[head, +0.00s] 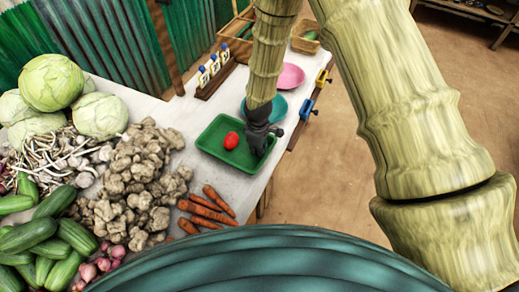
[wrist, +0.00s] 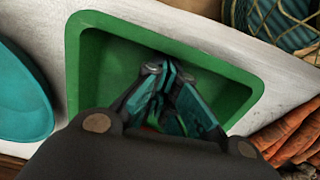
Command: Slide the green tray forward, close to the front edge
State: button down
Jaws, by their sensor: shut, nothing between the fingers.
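The green tray (head: 213,137) lies on the pale table, close to its right-hand edge in the head view. A red tomato-like item (head: 231,140) sits in the tray. My gripper (head: 257,152) is shut and points down into the tray's right part, beside the red item. The wrist view shows the green tray (wrist: 90,70) under my shut, empty gripper (wrist: 172,72). I cannot tell whether the fingertips touch the tray floor or wall. The red item is mostly hidden there behind the fingers.
Carrots (head: 207,208) lie near the tray's lower side. A teal plate (head: 277,110) and a pink plate (head: 290,77) stand beyond it. Yellow (head: 322,78) and blue (head: 307,109) clamps sit on the table edge. Piled vegetables (head: 130,185) crowd the left.

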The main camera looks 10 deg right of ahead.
jog(key=shift+d+r, duration=0.1)
notch_tip(320, 180, up, 10)
jog(key=p, duration=0.7)
jog(key=s+d+f+m+y, duration=0.1)
jog(key=s+d+f+m, duration=0.15)
jog(key=s+f, duration=0.4)
jog(key=s+d+f+m, duration=0.2)
jog(key=s+f+m, duration=0.15)
jog(key=s, duration=0.65)
jog(key=s+d+f+m+h, duration=0.1)
jog(key=s+d+m, duration=0.25)
jog(key=s, duration=0.55)
jog(key=s+d+f+m, duration=0.15)
jog(key=s+d, duration=0.25)
jog(key=s, duration=0.4)
jog(key=f+b, duration=0.4)
jog(key=b, duration=0.1)
jog(key=shift+d+f+b, duration=0.2)
jog(key=shift+f+b, duration=0.1)
jog(key=shift+f, duration=0.05)
